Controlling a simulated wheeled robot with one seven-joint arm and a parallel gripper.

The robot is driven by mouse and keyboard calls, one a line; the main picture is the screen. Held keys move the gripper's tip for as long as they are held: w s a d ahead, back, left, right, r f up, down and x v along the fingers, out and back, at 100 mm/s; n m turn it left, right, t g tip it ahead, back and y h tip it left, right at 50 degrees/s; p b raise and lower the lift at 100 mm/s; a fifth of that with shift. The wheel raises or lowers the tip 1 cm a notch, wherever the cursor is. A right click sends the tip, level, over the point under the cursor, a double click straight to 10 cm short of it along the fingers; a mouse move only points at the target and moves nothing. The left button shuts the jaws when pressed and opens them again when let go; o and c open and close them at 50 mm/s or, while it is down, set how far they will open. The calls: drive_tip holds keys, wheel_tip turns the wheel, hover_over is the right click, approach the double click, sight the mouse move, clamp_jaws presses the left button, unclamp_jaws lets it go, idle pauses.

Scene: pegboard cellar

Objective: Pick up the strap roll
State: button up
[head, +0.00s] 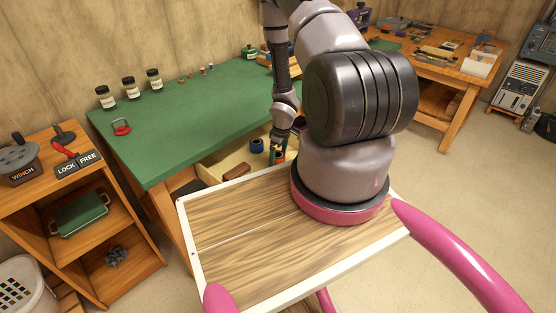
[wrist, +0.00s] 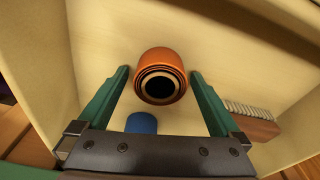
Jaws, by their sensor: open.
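An orange roll with a dark hollow centre, which looks like the strap roll (wrist: 161,76), sits in an open pale drawer (wrist: 95,45). In the head view only a bit of the orange roll (head: 281,156) shows beside my gripper (head: 276,155). In the wrist view my gripper (wrist: 160,80) is open, with one green finger on each side of the roll. A gap shows between the roll and each finger. I cannot tell how far the fingertips reach down beside it.
A blue roll (head: 257,145) lies near the orange one, partly hidden by my gripper in the wrist view (wrist: 141,123). A brown brush (head: 236,174) lies in the drawer. The green workbench top (head: 190,120) is above, with jars along its back.

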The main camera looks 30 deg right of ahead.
drive_tip(key=c, duration=1.3)
drive_tip(key=shift+r, duration=0.1)
